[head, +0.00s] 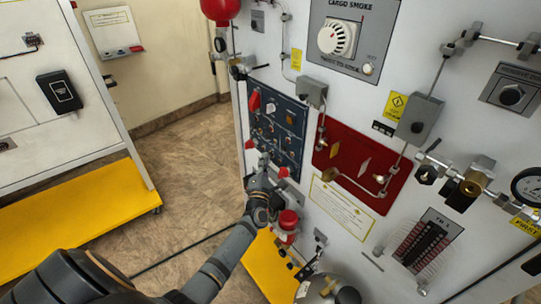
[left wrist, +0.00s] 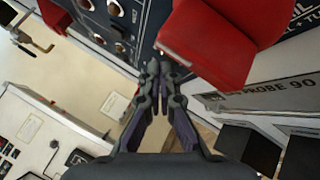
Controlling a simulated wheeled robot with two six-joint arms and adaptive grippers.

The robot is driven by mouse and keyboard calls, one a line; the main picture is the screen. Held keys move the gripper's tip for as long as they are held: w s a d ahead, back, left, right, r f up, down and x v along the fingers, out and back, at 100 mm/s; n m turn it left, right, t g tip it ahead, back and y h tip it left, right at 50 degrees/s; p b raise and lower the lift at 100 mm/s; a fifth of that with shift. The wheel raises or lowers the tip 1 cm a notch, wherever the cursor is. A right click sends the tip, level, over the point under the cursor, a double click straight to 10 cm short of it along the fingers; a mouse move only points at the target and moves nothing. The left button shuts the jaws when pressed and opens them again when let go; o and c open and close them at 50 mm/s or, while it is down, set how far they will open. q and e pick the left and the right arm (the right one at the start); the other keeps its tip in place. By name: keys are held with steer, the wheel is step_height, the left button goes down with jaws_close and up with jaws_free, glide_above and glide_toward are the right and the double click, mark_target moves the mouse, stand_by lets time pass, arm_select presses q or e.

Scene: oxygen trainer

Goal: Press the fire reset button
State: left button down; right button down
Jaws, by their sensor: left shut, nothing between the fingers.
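The dark blue control panel (head: 290,112) with several knobs and switches is on the white trainer face. I cannot tell which control is the fire reset button; no label for it is readable. My left gripper (head: 263,158) is shut and empty at the lower edge of this panel, between small red parts (head: 250,144). In the left wrist view, its closed fingertips (left wrist: 159,66) are close to the blue panel (left wrist: 140,15) and beside a large red block (left wrist: 222,38). I cannot tell whether they touch the panel. My right gripper is not in view.
A red panel with piping (head: 365,165) is right of the blue panel. A red-capped fitting (head: 288,221) is below the gripper. The cargo smoke detector panel (head: 352,40) is above. A white cabinet on a yellow base (head: 75,232) stands left, with open floor between.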

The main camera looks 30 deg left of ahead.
arm_select(q)
steer(key=shift+s+a, duration=0.2)
steer(key=shift+s, duration=0.3)
steer(key=shift+s+a+p, duration=0.3)
steer(key=shift+s, duration=0.5)
steer(key=shift+s+a+p, duration=0.25)
steer(key=shift+s+a, duration=0.1)
steer(key=shift+s, duration=0.4)
steer(key=shift+s+a+p, duration=0.3)
steer(key=shift+s, duration=0.5)
